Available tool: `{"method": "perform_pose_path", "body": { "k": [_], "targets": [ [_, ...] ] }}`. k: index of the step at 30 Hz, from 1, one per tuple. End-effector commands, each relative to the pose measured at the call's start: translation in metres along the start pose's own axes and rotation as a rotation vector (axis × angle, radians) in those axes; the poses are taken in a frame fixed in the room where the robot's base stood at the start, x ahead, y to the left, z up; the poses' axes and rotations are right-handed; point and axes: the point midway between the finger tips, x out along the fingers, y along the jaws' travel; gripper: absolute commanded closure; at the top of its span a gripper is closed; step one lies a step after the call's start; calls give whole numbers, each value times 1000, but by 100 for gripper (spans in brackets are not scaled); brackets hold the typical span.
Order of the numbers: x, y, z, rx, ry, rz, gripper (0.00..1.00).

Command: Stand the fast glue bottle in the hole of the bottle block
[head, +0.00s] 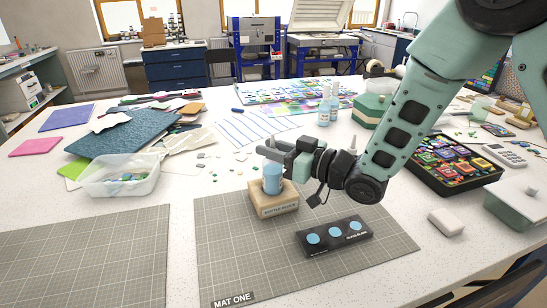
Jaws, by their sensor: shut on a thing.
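A light blue bottle (272,178), likely the fast glue bottle, is upright at the bottle block (275,207); its lower end is at the dark hole in the block's top. I cannot tell whether it rests on the hole's bottom. The wooden block stands on the gridded grey mat labelled MAT ONE (232,255). My gripper (274,150) reaches in from the right and is shut on the bottle's upper part, which the fingers partly hide. The bottle's label is not readable.
A black case with three blue discs (334,236) lies on the mat, right of the block. A clear tub of glass bits (120,177) stands at left. Two pale blue bottles (324,106) stand behind my gripper. The mat's front left is clear.

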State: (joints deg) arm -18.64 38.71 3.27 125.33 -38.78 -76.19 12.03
Motion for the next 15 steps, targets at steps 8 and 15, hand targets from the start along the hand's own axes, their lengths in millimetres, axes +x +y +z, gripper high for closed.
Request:
{"method": "perform_pose_path", "body": {
  "k": [8, 15],
  "targets": [
    [0, 2, 23, -1, 1, 1, 100],
    [0, 2, 25, -1, 0, 1, 100]
  ]
}}
